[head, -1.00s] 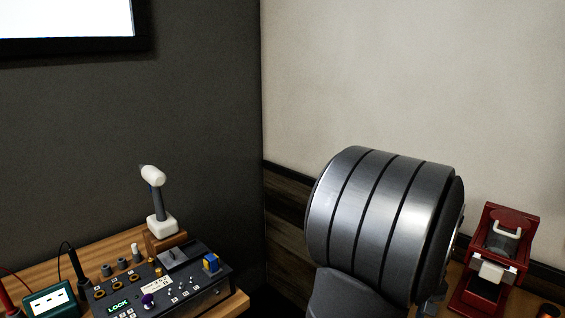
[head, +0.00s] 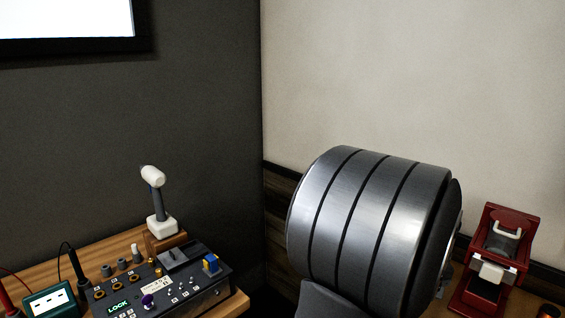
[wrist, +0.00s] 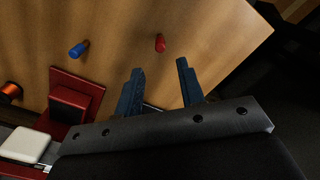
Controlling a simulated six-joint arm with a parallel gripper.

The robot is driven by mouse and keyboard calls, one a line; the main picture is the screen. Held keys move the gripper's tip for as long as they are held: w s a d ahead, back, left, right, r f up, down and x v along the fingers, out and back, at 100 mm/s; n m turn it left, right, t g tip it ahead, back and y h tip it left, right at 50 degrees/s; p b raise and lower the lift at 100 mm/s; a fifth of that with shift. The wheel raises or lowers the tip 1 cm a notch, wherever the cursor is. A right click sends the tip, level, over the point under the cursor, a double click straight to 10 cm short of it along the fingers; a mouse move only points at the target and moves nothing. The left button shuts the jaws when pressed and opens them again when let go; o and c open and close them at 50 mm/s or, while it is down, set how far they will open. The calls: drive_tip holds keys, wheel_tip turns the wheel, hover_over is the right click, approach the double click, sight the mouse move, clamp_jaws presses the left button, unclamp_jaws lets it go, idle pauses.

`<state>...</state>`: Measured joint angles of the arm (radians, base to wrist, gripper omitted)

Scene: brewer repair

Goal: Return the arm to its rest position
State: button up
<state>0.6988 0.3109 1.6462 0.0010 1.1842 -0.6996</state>
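My gripper (wrist: 160,82) shows in the wrist view with its two blue fingers apart and nothing between them. It is above the wooden bench top (wrist: 215,45). In the head view the gripper itself does not show; my large grey ribbed arm joint (head: 370,225) fills the lower middle right. A dark red brewer (head: 492,262) stands on the right-hand bench, and part of a red thing (wrist: 72,100) shows left of my fingers in the wrist view.
A small blue peg (wrist: 78,49) and a small red peg (wrist: 160,43) are on the bench beyond my fingers. An orange-ended part (wrist: 11,91) is at the left. A black control box (head: 165,285) and a white-headed tool on a stand (head: 157,200) are on the left bench.

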wheel_tip(320, 180, down, 8)
drive_tip(key=shift+f, duration=0.1)
drive_tip(key=shift+r, duration=0.2)
wheel_tip(320, 180, up, 4)
drive_tip(key=shift+f, duration=0.15)
drive_tip(key=s+d+r, duration=0.4)
drive_tip(key=s+r, duration=0.3)
drive_tip(key=s, duration=0.4)
wheel_tip(320, 180, up, 12)
drive_tip(key=f, duration=0.1)
drive_tip(key=w+a+r+n, duration=0.1)
drive_tip(key=w+a+n, duration=0.2)
drive_tip(key=w+a, duration=0.6)
drive_tip(key=w+a+r+n, duration=0.1)
drive_tip(key=w+a+n, duration=0.3)
drive_tip(key=w+a, duration=0.5)
drive_tip(key=shift+w+r, duration=0.2)
drive_tip(key=shift+w, duration=3.6)
